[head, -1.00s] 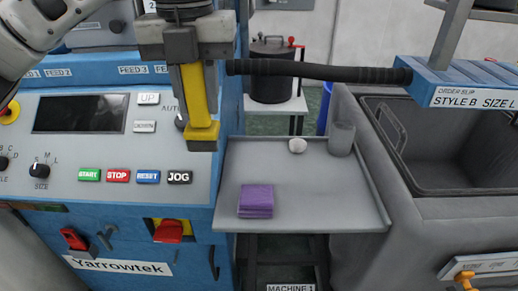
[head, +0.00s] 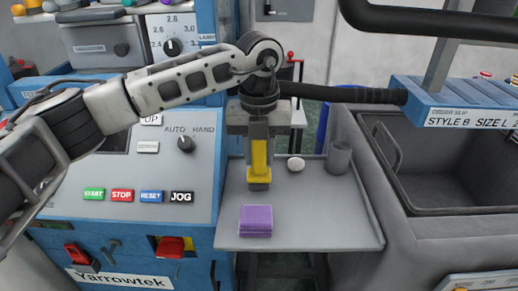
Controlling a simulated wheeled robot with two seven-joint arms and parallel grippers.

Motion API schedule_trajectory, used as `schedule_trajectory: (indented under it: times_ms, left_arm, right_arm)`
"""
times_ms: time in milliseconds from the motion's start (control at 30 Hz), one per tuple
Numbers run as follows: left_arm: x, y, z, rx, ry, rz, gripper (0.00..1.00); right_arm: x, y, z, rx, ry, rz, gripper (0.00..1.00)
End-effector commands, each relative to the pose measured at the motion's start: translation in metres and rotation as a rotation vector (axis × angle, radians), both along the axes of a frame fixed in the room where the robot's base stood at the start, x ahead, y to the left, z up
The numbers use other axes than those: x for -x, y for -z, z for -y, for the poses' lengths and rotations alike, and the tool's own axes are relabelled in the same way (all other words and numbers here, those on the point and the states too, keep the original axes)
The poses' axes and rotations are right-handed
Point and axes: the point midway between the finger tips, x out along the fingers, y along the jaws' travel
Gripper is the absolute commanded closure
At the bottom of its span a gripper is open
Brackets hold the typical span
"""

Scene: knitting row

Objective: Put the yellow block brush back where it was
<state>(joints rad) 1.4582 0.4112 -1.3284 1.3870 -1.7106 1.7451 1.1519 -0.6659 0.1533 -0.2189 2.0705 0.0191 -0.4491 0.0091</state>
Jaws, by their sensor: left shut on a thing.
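The yellow block brush (head: 259,158) is upright in my left gripper (head: 258,143), which is shut on its upper part. The brush has a yellow handle and a dark lower end. It hangs over the left part of the grey side tray (head: 325,225), behind the purple folded cloth (head: 256,221). I cannot tell whether its lower end touches the tray. My right gripper is not in view.
A white lump (head: 295,164) and a grey cup (head: 339,158) stand at the back of the tray. The control panel (head: 185,170) with its buttons is to the left. A grey bin (head: 455,190) is on the right. A black hose (head: 340,94) crosses behind.

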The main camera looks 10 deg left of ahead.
Motion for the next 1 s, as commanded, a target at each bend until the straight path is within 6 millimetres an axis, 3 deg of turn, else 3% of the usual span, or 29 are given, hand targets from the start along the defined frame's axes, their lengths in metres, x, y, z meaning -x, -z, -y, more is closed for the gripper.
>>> schedule_trajectory:
  times_ms: [367,400,467,500,767,1000]
  left_arm:
    - [0.000,0.007,0.000,0.001,0.001,0.002,0.96]
    - [0.000,0.007,0.000,0.001,0.000,0.002,0.70]
    - [0.000,0.006,0.000,0.001,0.000,0.002,0.54]
    - [0.000,0.006,0.000,0.001,0.001,0.002,0.51]
    - [0.000,0.005,0.000,0.001,0.000,0.002,0.51]
    - [-0.001,-0.023,0.001,0.002,0.001,0.006,0.51]
  right_arm:
    - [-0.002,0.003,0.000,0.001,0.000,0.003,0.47]
    - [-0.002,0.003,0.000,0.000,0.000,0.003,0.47]
    - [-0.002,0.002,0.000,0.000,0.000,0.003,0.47]
    - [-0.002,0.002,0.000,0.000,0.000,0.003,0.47]
    - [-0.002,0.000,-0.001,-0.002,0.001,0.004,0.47]
    - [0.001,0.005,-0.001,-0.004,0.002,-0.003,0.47]
